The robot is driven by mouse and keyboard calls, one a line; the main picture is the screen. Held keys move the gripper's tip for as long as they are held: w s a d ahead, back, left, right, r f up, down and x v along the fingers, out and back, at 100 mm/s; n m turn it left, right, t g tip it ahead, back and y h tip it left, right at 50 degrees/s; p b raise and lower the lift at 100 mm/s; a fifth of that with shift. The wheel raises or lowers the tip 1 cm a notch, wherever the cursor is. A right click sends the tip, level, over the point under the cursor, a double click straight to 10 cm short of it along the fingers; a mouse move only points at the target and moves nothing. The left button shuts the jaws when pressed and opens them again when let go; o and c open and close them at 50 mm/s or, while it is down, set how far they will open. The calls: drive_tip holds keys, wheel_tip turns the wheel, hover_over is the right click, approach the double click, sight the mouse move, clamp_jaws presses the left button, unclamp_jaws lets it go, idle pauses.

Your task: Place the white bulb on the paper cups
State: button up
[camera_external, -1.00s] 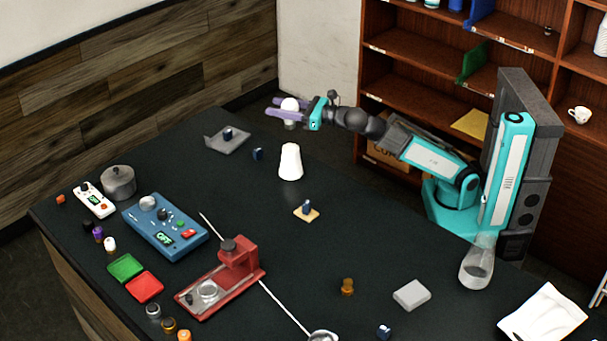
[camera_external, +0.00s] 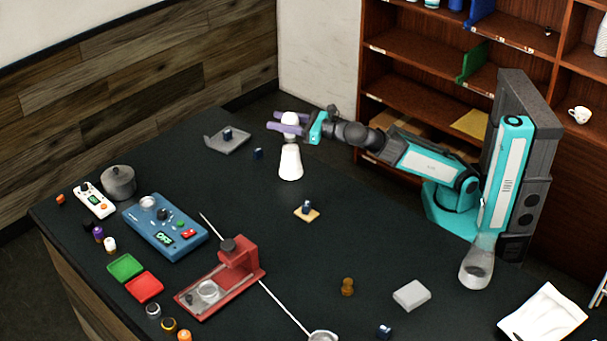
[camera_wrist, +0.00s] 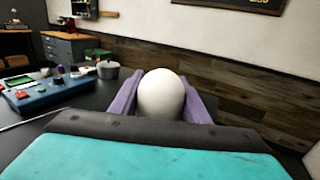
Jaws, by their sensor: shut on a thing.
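The white bulb (camera_external: 291,118) is between the two purple fingers of my gripper (camera_external: 287,124), which is shut on it. In the wrist view the bulb (camera_wrist: 161,95) fills the space between the fingers. The white stack of paper cups (camera_external: 290,164) stands upright on the dark table. The bulb is directly above the stack in the outside view. The fingers and the bulb's lower end are close over its top; I cannot tell whether the bulb touches the cups. In the wrist view the cups are hidden.
A grey tray (camera_external: 226,145) with a small dark blue piece and another blue piece (camera_external: 257,154) lie left of the cups. A yellow pad (camera_external: 306,214) with a blue piece is in front. A blue control box (camera_external: 165,228) and red brewer (camera_external: 220,281) stand front left.

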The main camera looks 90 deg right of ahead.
drive_tip(key=shift+f, duration=1.35)
drive_tip(key=shift+f, duration=0.1)
drive_tip(key=o, duration=1.1)
drive_tip(key=b+v, duration=0.4)
drive_tip(key=v, duration=0.8)
